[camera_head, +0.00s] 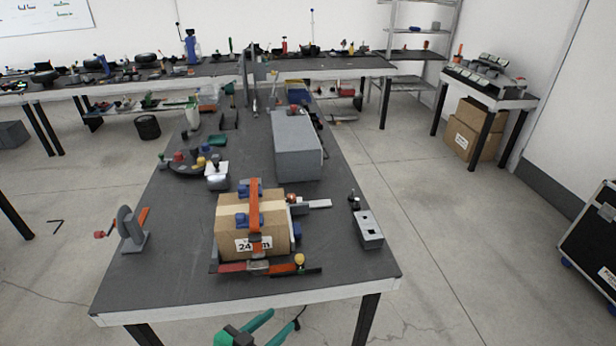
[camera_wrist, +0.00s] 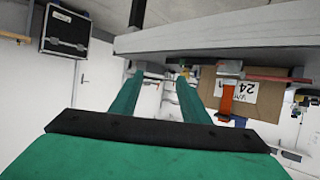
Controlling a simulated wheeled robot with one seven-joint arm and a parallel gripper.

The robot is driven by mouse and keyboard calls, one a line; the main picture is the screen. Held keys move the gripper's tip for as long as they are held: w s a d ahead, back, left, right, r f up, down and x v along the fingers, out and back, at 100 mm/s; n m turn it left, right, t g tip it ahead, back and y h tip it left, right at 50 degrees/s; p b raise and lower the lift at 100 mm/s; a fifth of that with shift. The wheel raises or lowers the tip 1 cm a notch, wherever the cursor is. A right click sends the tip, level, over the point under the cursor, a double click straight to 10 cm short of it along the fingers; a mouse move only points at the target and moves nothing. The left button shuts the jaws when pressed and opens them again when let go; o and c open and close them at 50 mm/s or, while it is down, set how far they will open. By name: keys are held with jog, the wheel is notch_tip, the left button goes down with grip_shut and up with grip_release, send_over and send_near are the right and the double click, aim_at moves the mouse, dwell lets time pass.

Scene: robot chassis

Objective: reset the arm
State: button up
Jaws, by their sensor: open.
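My gripper (camera_head: 284,318) shows at the bottom of the head view, with green fingers spread apart and nothing between them. It is in front of the near edge of the dark workbench (camera_head: 180,285), apart from the box on it. In the wrist view my gripper (camera_wrist: 160,78) is also open and empty, and its two fingers point toward the bench edge (camera_wrist: 215,38). Most of my arm is out of view.
A cardboard box (camera_head: 232,232) with an orange strap sits on the bench, also in the wrist view (camera_wrist: 268,98). A grey block (camera_head: 297,150), a crank tool (camera_head: 130,228) and a small metal block (camera_head: 368,230) stand around it. A black case (camera_head: 592,245) is at right.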

jog(key=s+d+f+n+y, duration=0.2)
jog(key=s+f+n+y, duration=0.45)
jog(key=s+f, duration=0.65)
jog(key=s+d+r+t, duration=0.2)
jog(key=s+d+r, duration=0.1)
jog(key=s+r, duration=0.3)
jog(key=s+d+r+t+y, duration=0.1)
jog(key=s+d+r+t, duration=0.1)
jog(key=s+r, duration=0.4)
jog(key=s+d, duration=0.1)
jog(key=s, duration=0.4)
jog(key=shift+d+r, duration=0.2)
jog(key=shift+r, duration=0.1)
jog(key=shift+a, duration=0.1)
dwell(1.6)
